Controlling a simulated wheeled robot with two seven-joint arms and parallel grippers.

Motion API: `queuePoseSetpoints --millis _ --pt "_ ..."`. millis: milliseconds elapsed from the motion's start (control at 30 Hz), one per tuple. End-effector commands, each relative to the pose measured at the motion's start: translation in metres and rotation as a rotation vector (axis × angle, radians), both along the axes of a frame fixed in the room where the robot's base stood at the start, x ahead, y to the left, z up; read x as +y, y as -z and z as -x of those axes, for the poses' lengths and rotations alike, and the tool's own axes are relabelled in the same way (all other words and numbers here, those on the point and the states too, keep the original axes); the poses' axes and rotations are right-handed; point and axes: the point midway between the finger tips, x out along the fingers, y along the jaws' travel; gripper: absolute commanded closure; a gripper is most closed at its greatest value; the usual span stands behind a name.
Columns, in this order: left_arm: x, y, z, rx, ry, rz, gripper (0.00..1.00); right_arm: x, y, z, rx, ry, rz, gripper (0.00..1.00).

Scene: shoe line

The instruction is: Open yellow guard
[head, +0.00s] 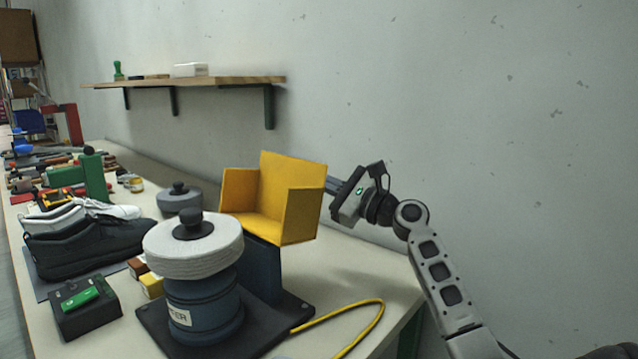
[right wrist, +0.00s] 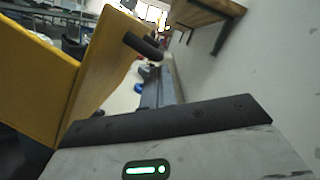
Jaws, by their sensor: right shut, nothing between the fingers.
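The yellow guard (head: 304,211) is an open-sided box of panels on a dark blue post, behind and right of the white buffing wheel (head: 193,246). It sits raised, and the top of the wheel is uncovered. In the right wrist view the guard (right wrist: 102,75) fills the left side, with a dark stub handle (right wrist: 143,45) at its panel. My right gripper (head: 332,185) is just right of the guard, its fingertips partly hidden behind the panel. My left gripper is out of view.
The blue buffer motor (head: 205,308) stands on a dark base plate, with a yellow cable (head: 370,303) on the bench to its right. Black shoes (head: 95,248) and a green-button box (head: 84,306) are at left. A wall shelf (head: 185,83) hangs behind.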

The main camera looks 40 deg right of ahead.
Motion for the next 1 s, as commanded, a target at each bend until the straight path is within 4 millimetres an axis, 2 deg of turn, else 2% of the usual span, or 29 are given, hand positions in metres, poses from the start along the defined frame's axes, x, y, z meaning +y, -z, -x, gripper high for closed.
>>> queuePoseSetpoints --millis 33,300,500,867,1000 --pt "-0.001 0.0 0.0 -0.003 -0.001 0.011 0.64 -0.003 0.006 0.009 0.001 0.001 0.001 1.0" --pt "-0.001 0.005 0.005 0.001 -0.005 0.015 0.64 -0.015 0.017 0.064 0.003 0.002 0.0 1.0" --pt "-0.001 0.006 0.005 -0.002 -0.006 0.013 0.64 -0.021 0.021 0.089 0.001 0.001 0.0 1.0" --pt "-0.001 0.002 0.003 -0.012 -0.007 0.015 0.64 -0.022 0.021 0.095 0.001 0.001 0.001 1.0" --pt "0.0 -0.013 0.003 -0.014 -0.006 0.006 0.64 -0.022 0.004 0.095 -0.001 0.001 0.001 1.0"
